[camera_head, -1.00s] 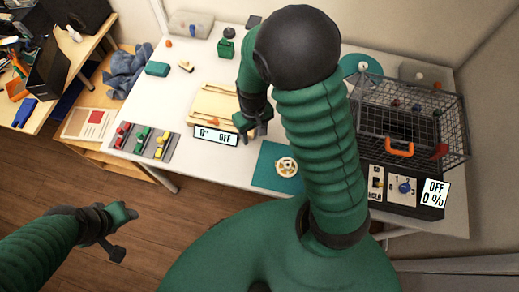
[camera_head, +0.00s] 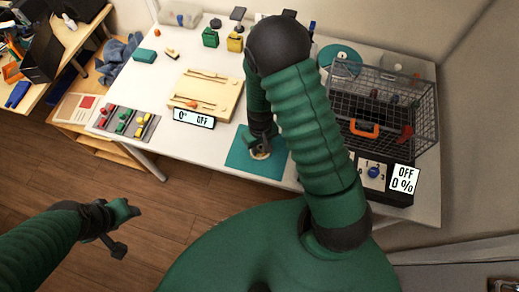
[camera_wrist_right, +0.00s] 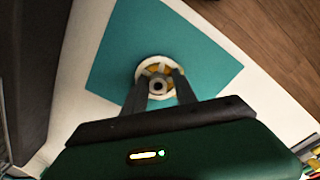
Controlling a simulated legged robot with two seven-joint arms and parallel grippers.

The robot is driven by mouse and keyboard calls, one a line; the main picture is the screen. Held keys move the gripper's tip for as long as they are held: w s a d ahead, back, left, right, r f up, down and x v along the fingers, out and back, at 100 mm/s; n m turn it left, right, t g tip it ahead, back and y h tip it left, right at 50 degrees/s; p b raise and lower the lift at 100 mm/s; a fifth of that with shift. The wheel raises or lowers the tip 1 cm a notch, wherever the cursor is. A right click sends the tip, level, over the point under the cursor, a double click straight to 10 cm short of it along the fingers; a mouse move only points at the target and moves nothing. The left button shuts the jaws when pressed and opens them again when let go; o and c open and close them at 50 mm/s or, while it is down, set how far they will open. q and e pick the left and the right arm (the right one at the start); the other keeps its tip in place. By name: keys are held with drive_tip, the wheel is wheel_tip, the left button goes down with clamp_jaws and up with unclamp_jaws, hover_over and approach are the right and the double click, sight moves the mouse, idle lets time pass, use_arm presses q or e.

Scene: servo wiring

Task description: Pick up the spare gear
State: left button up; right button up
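The spare gear, a round white and yellow piece with a dark hub hole (camera_wrist_right: 158,86), lies on a teal mat (camera_wrist_right: 117,60). In the head view the gear (camera_head: 261,155) shows only partly below my right gripper (camera_head: 261,144). In the right wrist view my right gripper (camera_wrist_right: 160,77) points down at the gear, with its two fingers apart on either side of the hub. Contact with the hub cannot be told. My left gripper (camera_head: 127,230) is empty, its fingers apart, over the floor in front of the table.
A wire cage (camera_head: 385,105) with an orange handle stands right of my right arm, behind a control panel (camera_head: 374,173). A wooden tray (camera_head: 207,94) and a small display (camera_head: 194,118) are left of the mat. Coloured parts sit in a grey rack (camera_head: 112,117).

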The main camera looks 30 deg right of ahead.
drive_tip(key=shift+d+f, duration=0.1)
drive_tip(key=shift+d, duration=0.25)
drive_tip(key=c, duration=0.5)
clamp_jaws()
drive_tip(key=shift+a, duration=0.1)
drive_tip(key=shift+a, duration=0.1)
